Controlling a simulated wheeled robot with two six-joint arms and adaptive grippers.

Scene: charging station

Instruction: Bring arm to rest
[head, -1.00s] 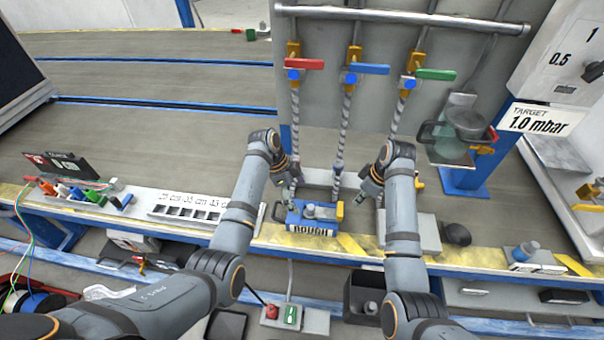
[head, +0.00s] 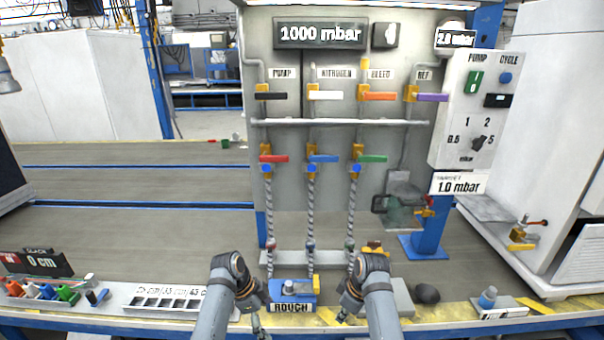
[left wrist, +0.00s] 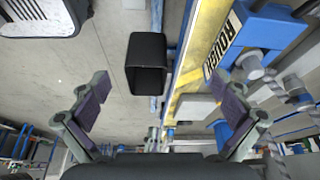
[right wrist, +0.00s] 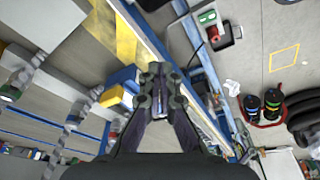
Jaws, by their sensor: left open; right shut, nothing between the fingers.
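My left gripper (head: 258,318) is at the bench's front edge, left of the blue block marked ROUGH (head: 292,290). In the left wrist view its two fingers (left wrist: 165,105) stand wide apart with nothing between them. My right gripper (head: 345,314) is just right of the same block, partly hidden by its own wrist. In the right wrist view its fingertips (right wrist: 160,85) are together and hold nothing. Both forearms point toward the bench in the head view. I cannot tell from the head view whether either gripper touches the bench.
A panel (head: 330,190) with several coloured valve handles and hanging hoses stands behind the grippers. A white slotted tray (head: 165,300) lies on the left. A black bin (left wrist: 147,62) shows below.

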